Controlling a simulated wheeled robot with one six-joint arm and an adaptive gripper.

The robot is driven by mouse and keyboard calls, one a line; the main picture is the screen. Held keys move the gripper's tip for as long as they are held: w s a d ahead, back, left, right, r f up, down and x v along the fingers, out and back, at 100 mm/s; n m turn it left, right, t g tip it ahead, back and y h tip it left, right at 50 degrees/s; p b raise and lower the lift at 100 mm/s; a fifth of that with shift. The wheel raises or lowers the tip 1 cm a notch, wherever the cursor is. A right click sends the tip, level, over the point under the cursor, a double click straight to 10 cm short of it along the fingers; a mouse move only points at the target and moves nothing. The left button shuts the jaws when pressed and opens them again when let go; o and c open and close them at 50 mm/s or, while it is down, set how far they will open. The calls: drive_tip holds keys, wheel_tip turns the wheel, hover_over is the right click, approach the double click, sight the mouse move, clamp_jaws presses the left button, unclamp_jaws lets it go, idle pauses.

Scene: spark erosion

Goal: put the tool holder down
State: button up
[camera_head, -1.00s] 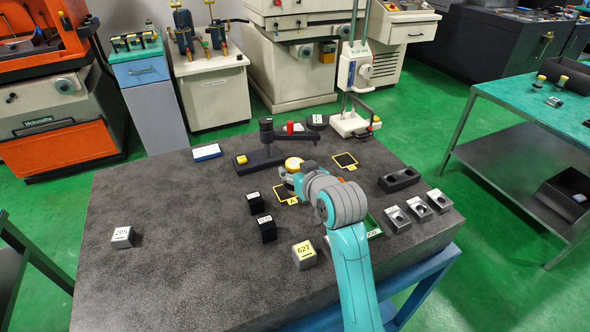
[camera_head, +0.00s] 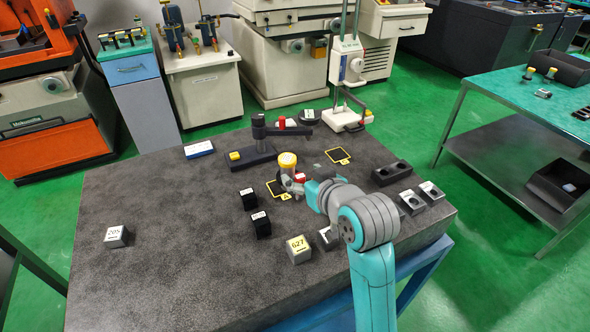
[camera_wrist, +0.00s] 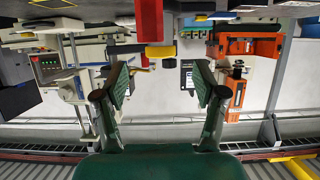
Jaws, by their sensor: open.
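The tool holder, with a round yellow top (camera_head: 287,160), stands upright on the granite table, at the back edge of a yellow-framed black pad (camera_head: 274,188). Whether its base lies fully inside the frame is hidden. My gripper (camera_head: 298,184) is just in front and right of it, low over the table, partly hidden by my wrist. In the wrist view, which is upside down, my gripper (camera_wrist: 160,88) has its two green fingers wide apart with nothing between them. A red block (camera_wrist: 150,20) and a yellow piece (camera_wrist: 160,50) show beyond the fingertips; I cannot tell whether they belong to the holder.
A second yellow-framed pad (camera_head: 338,156) lies behind right. A black stand (camera_head: 258,150) with an arm is behind. Black blocks (camera_head: 261,224), a block marked 627 (camera_head: 299,249) and grey blocks (camera_head: 411,202) are around my arm.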

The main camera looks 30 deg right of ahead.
sight(289, 161)
drive_tip(key=shift+v, duration=0.95)
drive_tip(key=shift+o, duration=0.5)
drive_tip(key=shift+s+r, duration=0.1)
drive_tip(key=shift+t, duration=0.5)
drive_tip(key=shift+r+x, duration=0.15)
drive_tip(key=shift+x, duration=2.7)
drive_tip(key=shift+r+x, duration=0.15)
drive_tip(key=shift+x, duration=2.7)
clamp_jaws()
